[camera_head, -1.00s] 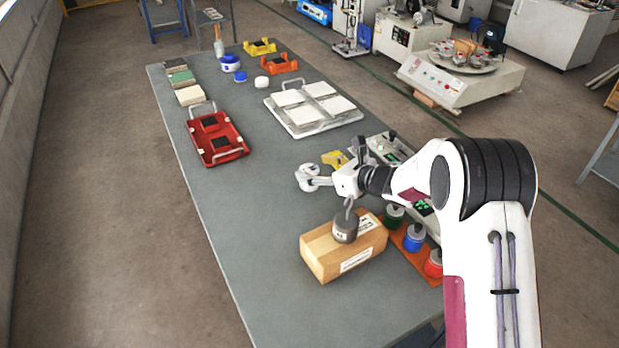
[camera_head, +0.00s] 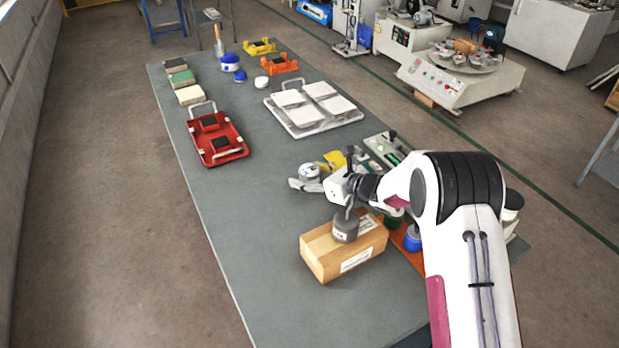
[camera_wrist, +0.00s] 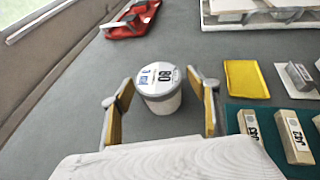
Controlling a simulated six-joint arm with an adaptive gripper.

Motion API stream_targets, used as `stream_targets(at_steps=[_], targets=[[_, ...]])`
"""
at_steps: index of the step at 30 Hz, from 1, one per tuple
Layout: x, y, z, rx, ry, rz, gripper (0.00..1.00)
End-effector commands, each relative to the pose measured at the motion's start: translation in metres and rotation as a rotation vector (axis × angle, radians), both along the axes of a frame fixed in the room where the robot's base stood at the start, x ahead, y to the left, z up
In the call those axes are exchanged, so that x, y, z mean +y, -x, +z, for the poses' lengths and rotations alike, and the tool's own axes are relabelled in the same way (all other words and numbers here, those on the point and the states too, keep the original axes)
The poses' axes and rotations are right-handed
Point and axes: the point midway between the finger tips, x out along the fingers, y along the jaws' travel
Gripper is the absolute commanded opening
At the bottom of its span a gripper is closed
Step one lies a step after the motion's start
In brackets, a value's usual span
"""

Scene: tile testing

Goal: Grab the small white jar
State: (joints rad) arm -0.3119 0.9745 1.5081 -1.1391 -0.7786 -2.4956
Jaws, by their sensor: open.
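A small white jar (camera_wrist: 159,97) with a grey rim and a lid label reading "80" stands upright on the table in the wrist view. My gripper (camera_wrist: 162,84) is open, with one finger on each side of the jar and visible gaps. In the head view the same jar (camera_head: 309,171) shows at my gripper (camera_head: 307,180), partly hidden by it. Another small plain white container (camera_head: 262,82) stands farther back on the table, near the blue-lidded jars.
A yellow sheet (camera_wrist: 246,79) and labelled blocks (camera_wrist: 294,136) on a green mat lie right of the jar. A wooden box (camera_head: 325,252) with a grey weight (camera_head: 345,228) is in front. A white tile tray (camera_head: 335,128) and red tray (camera_head: 232,154) lie behind. Table left of the jar is clear.

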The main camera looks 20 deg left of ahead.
Motion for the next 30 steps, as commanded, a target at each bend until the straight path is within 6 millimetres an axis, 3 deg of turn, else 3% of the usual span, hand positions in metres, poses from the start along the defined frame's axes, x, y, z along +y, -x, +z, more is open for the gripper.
stream_targets(at_steps=[5,10,11,23,30], targets=[[0.0,0.0,0.0,0.0,0.0,0.0,0.6],[0.0,0.0,0.0,0.0,0.0,0.0,0.19],[0.0,0.0,0.0,0.0,0.0,0.0,0.15],[0.0,0.0,0.004,-0.002,-0.001,0.0,0.15],[0.0,0.0,0.021,-0.004,-0.001,0.001,0.15]])
